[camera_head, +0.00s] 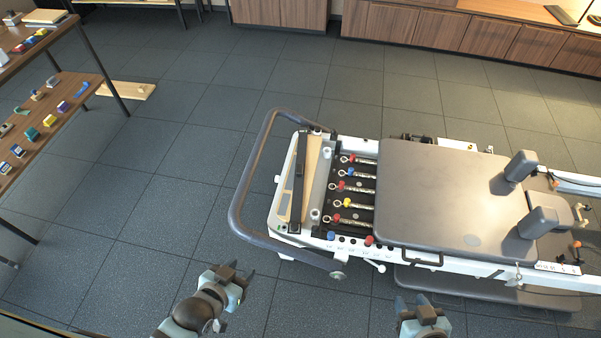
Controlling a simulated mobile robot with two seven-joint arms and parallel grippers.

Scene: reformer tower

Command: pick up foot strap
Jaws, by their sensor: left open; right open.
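A dark strap-like band (298,182) runs lengthwise over the light wooden board at the left end of the reformer (350,245). It may be the foot strap, but I cannot tell for sure at this size. My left gripper (238,272) is open and empty over the floor, below and left of the reformer's curved foot bar (241,205). My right gripper (412,301) is open and empty at the bottom, below the reformer's near side rail. Both grippers are apart from the band.
The grey padded carriage (430,195) with two shoulder blocks fills the reformer's middle. Coloured-end springs (355,188) lie left of it. Shelves (52,115) with small items stand at the left. Wooden cabinets (440,28) line the back. The floor (165,205) between shelves and reformer is clear.

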